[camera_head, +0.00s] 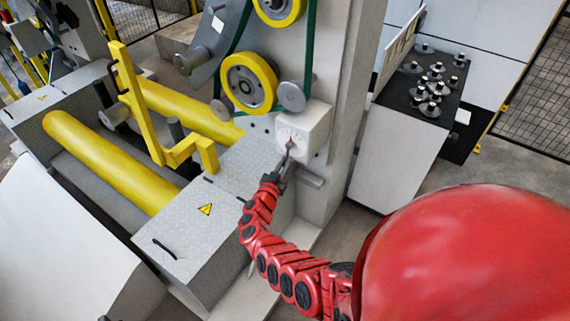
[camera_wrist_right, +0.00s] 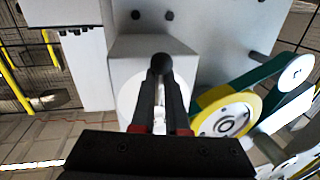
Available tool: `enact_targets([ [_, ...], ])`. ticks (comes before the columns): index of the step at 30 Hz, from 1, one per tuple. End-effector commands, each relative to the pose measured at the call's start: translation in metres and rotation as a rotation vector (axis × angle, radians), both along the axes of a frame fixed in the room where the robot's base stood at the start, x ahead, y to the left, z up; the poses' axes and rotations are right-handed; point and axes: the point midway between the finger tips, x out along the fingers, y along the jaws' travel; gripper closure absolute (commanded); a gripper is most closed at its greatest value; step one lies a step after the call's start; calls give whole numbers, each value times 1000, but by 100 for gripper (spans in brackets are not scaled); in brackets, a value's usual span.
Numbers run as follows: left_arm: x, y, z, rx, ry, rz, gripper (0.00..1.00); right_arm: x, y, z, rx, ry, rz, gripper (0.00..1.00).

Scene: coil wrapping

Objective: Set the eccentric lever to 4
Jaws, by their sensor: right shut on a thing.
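The eccentric lever's white box (camera_head: 318,117) is mounted on the grey machine column and carries a dial face with marks too small to read. It also shows in the right wrist view (camera_wrist_right: 125,62). My right gripper (camera_head: 288,158) reaches up to the dial from below. In the right wrist view, my right gripper (camera_wrist_right: 162,84) is shut on the lever, whose round black knob (camera_wrist_right: 161,62) shows at the fingertips. The rest of the lever is mostly hidden by the fingers, and I cannot tell which number it points to. My left gripper is not in view.
A yellow-rimmed pulley (camera_head: 248,83) with a green belt sits just above left of the box. A yellow bracket (camera_head: 146,118) and yellow rollers (camera_head: 112,160) lie left. A black-topped cabinet (camera_head: 398,100) with several small metal parts stands right. A checker-plate cover (camera_head: 205,235) is below.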

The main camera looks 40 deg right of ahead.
Motion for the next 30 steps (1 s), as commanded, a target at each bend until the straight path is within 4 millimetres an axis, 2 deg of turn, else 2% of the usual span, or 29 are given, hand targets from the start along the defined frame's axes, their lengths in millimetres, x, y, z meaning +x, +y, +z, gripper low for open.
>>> enact_targets([
  [1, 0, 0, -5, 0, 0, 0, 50, 0, 1, -6, 9, -8, 0, 100],
  [5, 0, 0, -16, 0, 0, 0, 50, 3, 3, -8, 31, -62, 1, 100],
  [12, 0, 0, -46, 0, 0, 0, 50, 13, 7, -10, 99, -226, 2, 100],
  [21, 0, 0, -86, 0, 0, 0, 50, 28, 13, -3, 198, -464, 3, 100],
  [30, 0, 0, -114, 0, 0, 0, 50, 37, 17, 6, 270, -635, 5, 100],
])
